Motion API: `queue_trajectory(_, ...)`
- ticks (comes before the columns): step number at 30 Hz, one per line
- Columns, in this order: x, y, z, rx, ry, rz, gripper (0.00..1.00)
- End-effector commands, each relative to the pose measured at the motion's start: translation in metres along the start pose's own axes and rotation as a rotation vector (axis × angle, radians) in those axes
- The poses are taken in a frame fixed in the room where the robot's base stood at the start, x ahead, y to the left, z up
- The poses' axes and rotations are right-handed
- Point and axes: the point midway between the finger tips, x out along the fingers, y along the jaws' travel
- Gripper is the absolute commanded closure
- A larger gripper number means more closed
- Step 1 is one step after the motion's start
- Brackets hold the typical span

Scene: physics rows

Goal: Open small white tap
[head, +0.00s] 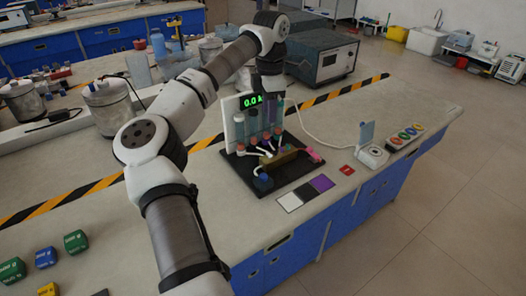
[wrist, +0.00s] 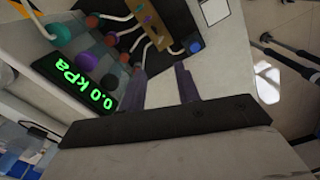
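A test rig stands on a black board (head: 240,163) on the bench, with a green display (head: 252,101) reading 0.0 kPa, upright clear tubes and a brass block (head: 287,159). A small white part, possibly the white tap (head: 267,154), shows among the fittings in front of the tubes; it is too small to be sure. In the wrist view, thin white pieces show beside the brass block (wrist: 152,24), and I cannot tell which is the tap. My gripper (wrist: 161,86) is open and empty, its fingers apart.
A blue knob (head: 263,181) and a pink fitting (head: 315,156) sit on the board. A grey instrument box (head: 322,57) stands behind. White, black and purple squares (head: 305,193) lie in front. A small white device (head: 372,155) and a coloured-button strip (head: 406,136) are to the right.

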Motion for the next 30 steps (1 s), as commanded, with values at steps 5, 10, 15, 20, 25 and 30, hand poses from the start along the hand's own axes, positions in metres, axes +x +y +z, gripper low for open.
queue_trajectory(5, 0.002, -0.001, 0.003, 0.007, 0.000, 0.000, 0.68)
queue_trajectory(10, 0.021, -0.001, 0.003, 0.006, 0.001, -0.004, 0.68)
queue_trajectory(15, 0.055, -0.002, 0.003, 0.008, -0.001, -0.005, 0.68)
queue_trajectory(20, 0.089, -0.002, 0.003, 0.007, -0.002, -0.004, 0.68)
queue_trajectory(25, 0.118, -0.002, 0.003, 0.006, -0.001, -0.003, 0.68)
queue_trajectory(30, 0.134, -0.001, 0.003, 0.006, -0.001, 0.000, 0.68)
